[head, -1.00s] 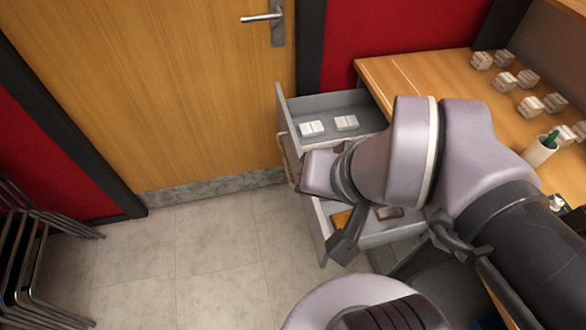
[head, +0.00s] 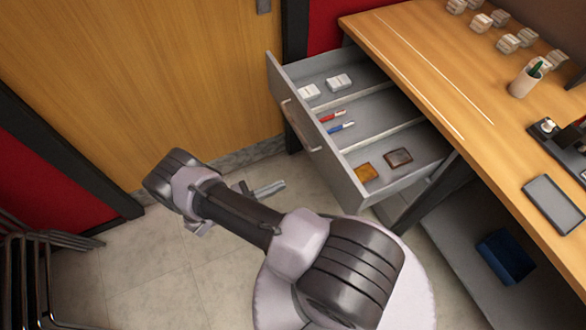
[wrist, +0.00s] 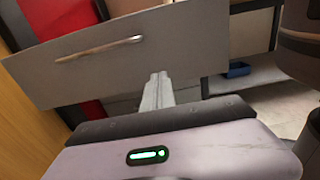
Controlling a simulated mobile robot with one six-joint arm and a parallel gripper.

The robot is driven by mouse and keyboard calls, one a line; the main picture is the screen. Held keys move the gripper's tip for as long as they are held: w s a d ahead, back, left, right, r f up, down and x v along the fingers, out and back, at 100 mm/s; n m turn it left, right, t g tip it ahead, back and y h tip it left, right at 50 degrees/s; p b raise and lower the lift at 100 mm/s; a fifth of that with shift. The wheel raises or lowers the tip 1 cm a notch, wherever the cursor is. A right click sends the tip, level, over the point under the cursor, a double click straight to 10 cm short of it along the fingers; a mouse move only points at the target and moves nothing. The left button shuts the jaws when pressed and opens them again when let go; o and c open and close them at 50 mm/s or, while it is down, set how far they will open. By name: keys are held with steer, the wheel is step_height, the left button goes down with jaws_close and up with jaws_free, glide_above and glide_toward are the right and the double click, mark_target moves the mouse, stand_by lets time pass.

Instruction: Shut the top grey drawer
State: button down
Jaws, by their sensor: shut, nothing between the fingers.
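The top grey drawer (head: 352,176) stands pulled out from the wooden desk, seen from above in the head view. Its front panel with a bar handle (head: 300,127) faces the door. In the wrist view the grey drawer front (wrist: 190,55) spans the upper picture, with its handle (wrist: 98,48) left of centre. My gripper (head: 281,184) is in front of the drawer, on the door side. In the wrist view its fingers (wrist: 158,77) are together and empty, pointing at the panel's lower part right of the handle. I cannot tell whether they touch it.
The drawer holds white boxes (head: 339,82), red and blue pens (head: 341,127), an amber item (head: 366,172) and a brown one (head: 398,157). The desk top (head: 440,75) is to the right. A blue tray (head: 505,257) lies below. Metal chairs (head: 30,275) stand lower left.

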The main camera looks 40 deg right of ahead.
mark_target(326, 166)
steer(key=b+x, duration=0.1)
steer(key=x, duration=1.3)
steer(key=shift+s+b, duration=0.2)
steer(key=shift+b, duration=0.2)
